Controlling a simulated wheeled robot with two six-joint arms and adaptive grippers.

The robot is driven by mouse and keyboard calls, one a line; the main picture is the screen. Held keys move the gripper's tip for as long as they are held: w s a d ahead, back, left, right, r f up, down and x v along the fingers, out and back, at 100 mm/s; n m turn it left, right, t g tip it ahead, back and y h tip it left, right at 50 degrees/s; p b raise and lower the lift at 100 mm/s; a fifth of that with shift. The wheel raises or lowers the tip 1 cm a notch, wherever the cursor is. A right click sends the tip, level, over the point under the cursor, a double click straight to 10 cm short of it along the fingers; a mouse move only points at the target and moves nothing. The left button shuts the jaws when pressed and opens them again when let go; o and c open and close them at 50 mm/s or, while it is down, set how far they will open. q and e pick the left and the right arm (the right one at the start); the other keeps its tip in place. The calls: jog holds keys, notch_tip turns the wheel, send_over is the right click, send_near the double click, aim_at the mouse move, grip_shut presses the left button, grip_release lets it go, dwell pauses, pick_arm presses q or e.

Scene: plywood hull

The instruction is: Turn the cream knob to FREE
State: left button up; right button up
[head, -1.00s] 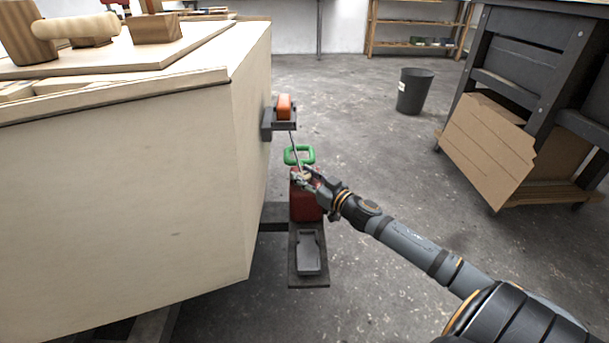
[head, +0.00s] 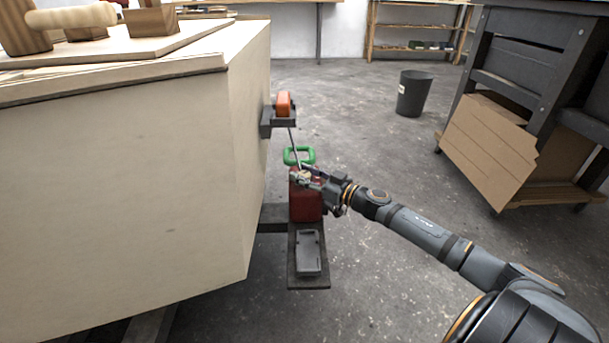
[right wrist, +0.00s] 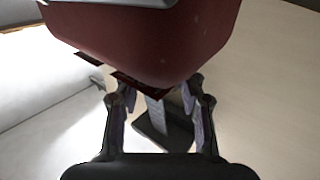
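A small cream piece (head: 303,175), probably the knob, shows at the front of a red box (head: 306,206) with a green handle (head: 299,156). Its pointer and any FREE marking are too small to read. My right gripper (head: 310,179) is at this cream piece, in front of the upper part of the red box. In the right wrist view the red box (right wrist: 150,40) fills the top, and the two fingers of my right gripper (right wrist: 160,97) stand apart with a gap between them. The knob is not clear there, and I cannot tell whether a finger touches it. My left gripper is out of view.
A large plywood hull (head: 120,180) stands close on the left. An orange block (head: 284,103) sits on a dark bracket on its side. A grey tray (head: 308,254) lies on a dark plate below the red box. Floor to the right is free up to the bin (head: 414,93) and cardboard (head: 487,150).

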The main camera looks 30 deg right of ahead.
jog(key=o, duration=0.3)
